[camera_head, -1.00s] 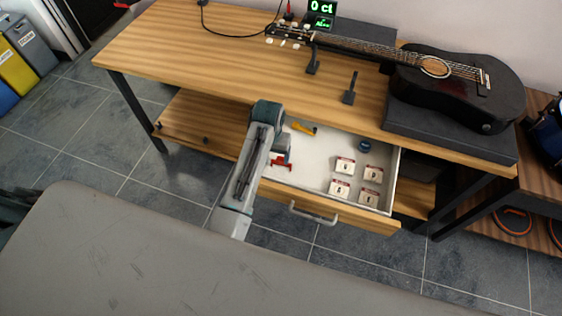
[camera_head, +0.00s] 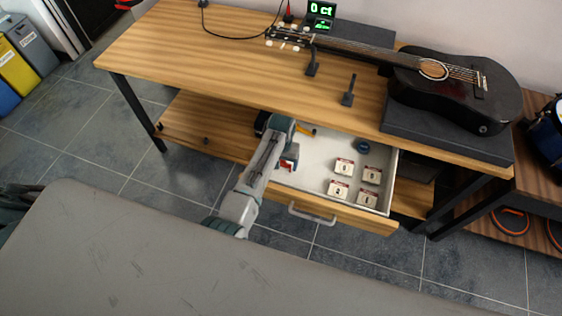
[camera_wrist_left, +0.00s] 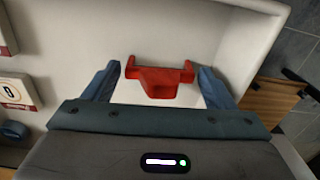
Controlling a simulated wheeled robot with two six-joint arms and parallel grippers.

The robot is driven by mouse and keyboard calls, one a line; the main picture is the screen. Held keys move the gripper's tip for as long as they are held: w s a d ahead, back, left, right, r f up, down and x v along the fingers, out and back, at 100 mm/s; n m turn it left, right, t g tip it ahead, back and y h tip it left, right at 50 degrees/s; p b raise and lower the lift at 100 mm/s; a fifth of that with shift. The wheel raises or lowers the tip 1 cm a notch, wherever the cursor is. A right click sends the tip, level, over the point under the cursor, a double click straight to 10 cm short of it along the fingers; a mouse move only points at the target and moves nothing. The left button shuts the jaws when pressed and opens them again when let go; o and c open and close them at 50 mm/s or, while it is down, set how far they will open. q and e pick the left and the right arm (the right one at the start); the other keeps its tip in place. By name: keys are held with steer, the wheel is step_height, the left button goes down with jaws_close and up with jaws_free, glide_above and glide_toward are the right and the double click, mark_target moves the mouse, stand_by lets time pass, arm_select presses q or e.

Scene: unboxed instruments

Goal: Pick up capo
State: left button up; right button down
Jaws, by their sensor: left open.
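The capo appears to be the red clamp-like piece (camera_wrist_left: 160,82) on the white floor of the open drawer (camera_head: 318,152). In the head view it (camera_head: 287,164) is partly hidden by my left gripper (camera_head: 287,160), which reaches down into the left part of the drawer. In the left wrist view the open blue fingers (camera_wrist_left: 158,74) stand on either side of the red piece, with a gap at each side. It lies between them and is not gripped. My right gripper is not in view.
Several small white packs (camera_head: 344,166) and a dark blue round item (camera_head: 363,146) lie in the drawer's right part. A yellow item (camera_head: 307,131) lies behind my gripper. Drawer walls are close by.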

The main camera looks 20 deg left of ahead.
arm_select(q)
steer(key=shift+f, duration=0.7)
steer(key=c, duration=0.8)
steer(key=shift+r, duration=0.1)
